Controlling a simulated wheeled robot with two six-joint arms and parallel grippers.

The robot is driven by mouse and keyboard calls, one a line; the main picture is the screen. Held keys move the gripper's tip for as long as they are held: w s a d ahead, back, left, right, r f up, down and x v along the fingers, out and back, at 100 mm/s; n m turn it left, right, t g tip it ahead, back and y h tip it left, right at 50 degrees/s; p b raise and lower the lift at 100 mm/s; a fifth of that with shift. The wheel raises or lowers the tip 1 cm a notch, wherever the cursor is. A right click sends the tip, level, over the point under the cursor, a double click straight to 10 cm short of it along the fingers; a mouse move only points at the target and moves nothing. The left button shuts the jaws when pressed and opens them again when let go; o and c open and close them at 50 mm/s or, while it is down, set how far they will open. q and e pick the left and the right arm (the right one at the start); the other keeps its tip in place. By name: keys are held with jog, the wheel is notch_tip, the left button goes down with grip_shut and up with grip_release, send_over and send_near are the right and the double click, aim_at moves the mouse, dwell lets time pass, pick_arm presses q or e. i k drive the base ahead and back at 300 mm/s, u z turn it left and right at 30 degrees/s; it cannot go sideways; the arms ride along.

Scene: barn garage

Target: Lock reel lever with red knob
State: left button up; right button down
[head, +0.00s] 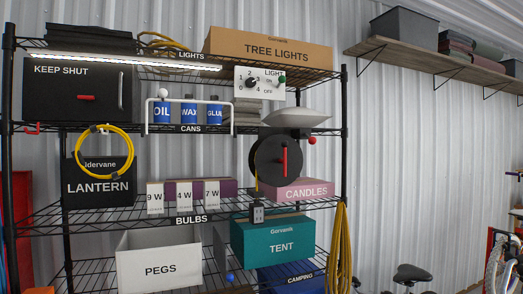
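A black cord reel (263,165) sits at the right of the middle shelves, in front of the candles box. A red upright handle (285,160) is on its face. A red round knob (312,141) shows at the reel's upper right; most of its lever is hidden or too small to make out, so I cannot tell its lock position. A yellow cord runs down from the reel to a dark plug or socket block (258,213). Neither of my grippers is in view.
Black wire shelving holds a light switch panel (259,83), a white rail (190,102) before blue cans, a pink candles box (300,190), a teal tent box (272,241) and a white pegs bin (160,260). Yellow cord (340,245) hangs at the right post.

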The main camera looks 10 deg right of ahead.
aim_at(312, 139)
jog(key=i, duration=0.65)
jog(key=z, duration=0.7)
jog(key=i, duration=0.55)
jog(key=z, duration=0.55)
